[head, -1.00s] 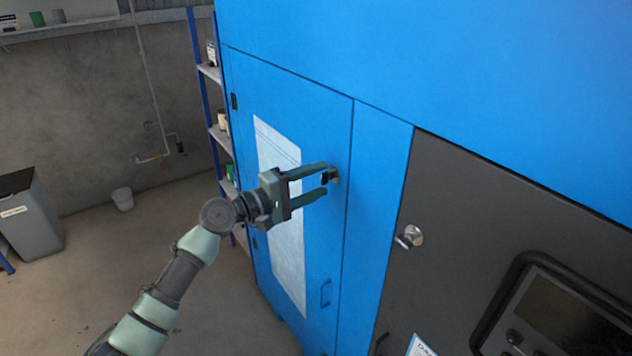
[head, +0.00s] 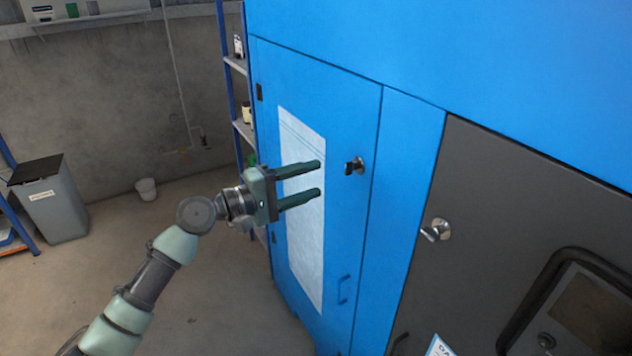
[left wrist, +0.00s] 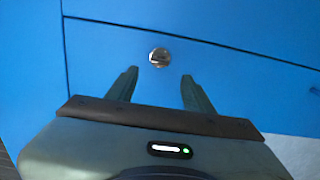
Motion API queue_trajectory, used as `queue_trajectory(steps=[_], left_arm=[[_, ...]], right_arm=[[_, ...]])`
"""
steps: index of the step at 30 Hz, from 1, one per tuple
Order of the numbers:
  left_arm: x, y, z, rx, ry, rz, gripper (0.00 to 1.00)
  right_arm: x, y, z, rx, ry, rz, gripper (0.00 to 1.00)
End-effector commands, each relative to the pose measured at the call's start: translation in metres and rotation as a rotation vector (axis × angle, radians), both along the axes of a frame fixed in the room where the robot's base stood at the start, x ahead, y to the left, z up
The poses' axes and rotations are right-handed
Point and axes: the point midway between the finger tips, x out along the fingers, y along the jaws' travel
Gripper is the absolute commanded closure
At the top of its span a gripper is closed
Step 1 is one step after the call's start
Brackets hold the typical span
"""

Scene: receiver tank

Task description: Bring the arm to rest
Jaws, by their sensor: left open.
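My left gripper (head: 320,177) is open and empty in front of the blue cabinet door (head: 350,110). Its two green fingers point right, toward the door's lock with a dark key or knob (head: 354,166), and their tips stop short of it. In the left wrist view the open fingers (left wrist: 158,88) show with the round lock (left wrist: 159,57) beyond and between them, not touched. The door looks shut. My right gripper is not in view.
A white sheet (head: 302,230) is on the door, with a handle (head: 343,290) below right. A grey panel with a second lock (head: 437,231) is at right. Open floor lies around my left arm.

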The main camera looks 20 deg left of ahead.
Motion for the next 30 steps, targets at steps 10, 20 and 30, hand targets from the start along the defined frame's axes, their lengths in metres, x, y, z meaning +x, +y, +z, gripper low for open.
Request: queue_trajectory(steps=[10,20,30], left_arm=[[0.0,0.0,0.0,0.0,0.0,0.0,0.48],[0.02,0.03,-0.121,0.153,0.103,0.14,0.48],[-0.032,0.069,-0.375,0.597,0.333,0.24,0.48]], right_arm=[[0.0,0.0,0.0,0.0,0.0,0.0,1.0],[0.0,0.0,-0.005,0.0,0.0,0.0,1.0],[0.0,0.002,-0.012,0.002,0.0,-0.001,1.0]])
